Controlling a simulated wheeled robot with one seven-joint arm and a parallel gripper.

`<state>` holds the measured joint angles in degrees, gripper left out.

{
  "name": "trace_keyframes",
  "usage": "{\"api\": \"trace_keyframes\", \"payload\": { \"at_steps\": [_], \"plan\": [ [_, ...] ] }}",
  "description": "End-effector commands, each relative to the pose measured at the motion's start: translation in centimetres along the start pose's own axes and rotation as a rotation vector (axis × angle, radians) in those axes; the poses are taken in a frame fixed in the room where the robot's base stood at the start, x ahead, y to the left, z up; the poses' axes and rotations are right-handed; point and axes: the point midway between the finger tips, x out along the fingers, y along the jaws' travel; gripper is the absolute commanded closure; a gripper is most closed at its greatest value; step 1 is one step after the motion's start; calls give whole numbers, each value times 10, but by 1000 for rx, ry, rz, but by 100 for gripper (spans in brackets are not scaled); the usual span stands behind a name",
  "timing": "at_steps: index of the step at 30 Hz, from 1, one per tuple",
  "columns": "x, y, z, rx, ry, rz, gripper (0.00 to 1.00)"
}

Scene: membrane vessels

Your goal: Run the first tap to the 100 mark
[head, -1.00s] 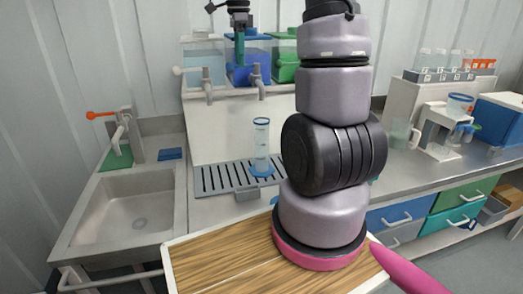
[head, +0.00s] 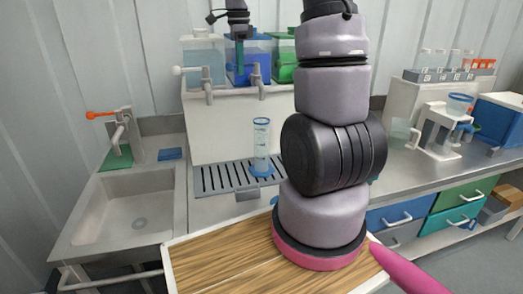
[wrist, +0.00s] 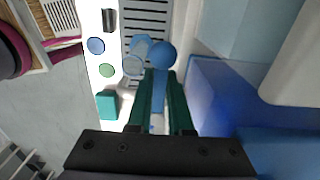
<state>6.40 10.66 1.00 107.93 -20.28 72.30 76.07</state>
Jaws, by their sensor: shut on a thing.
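My gripper (head: 238,62) is high in front of the blue tank (head: 262,66). In the wrist view its green fingers (wrist: 162,78) are closed on a blue piece that runs to a round blue knob (wrist: 161,55); it looks like a tap lever. One grey tap (head: 207,84) sits below the pale blue tank (head: 203,55), with a pale knob at its left. Another tap (head: 257,82) sits below the blue tank. A clear measuring cylinder (head: 261,143) with blue rim and base stands upright on the drip tray (head: 222,178). Its marks are too small to read.
A green tank (head: 284,64) stands at the right of the row, partly behind my arm. A sink (head: 130,205) with an orange-handled faucet is at the left. A jug (head: 402,133) and a white stand (head: 440,132) are on the right counter.

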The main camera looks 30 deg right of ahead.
Motion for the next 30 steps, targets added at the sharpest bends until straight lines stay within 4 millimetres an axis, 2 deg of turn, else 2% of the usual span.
{"api": "trace_keyframes", "payload": {
  "at_steps": [5,12,17,25,30],
  "plan": [
    [-1,2,-1,-47,0,-2,100],
    [-1,18,-4,-336,1,-2,100],
    [-1,21,-5,-418,1,-2,100],
    [-1,35,-14,-720,2,-2,100],
    [-1,37,-16,-790,2,-2,100]
  ]
}}
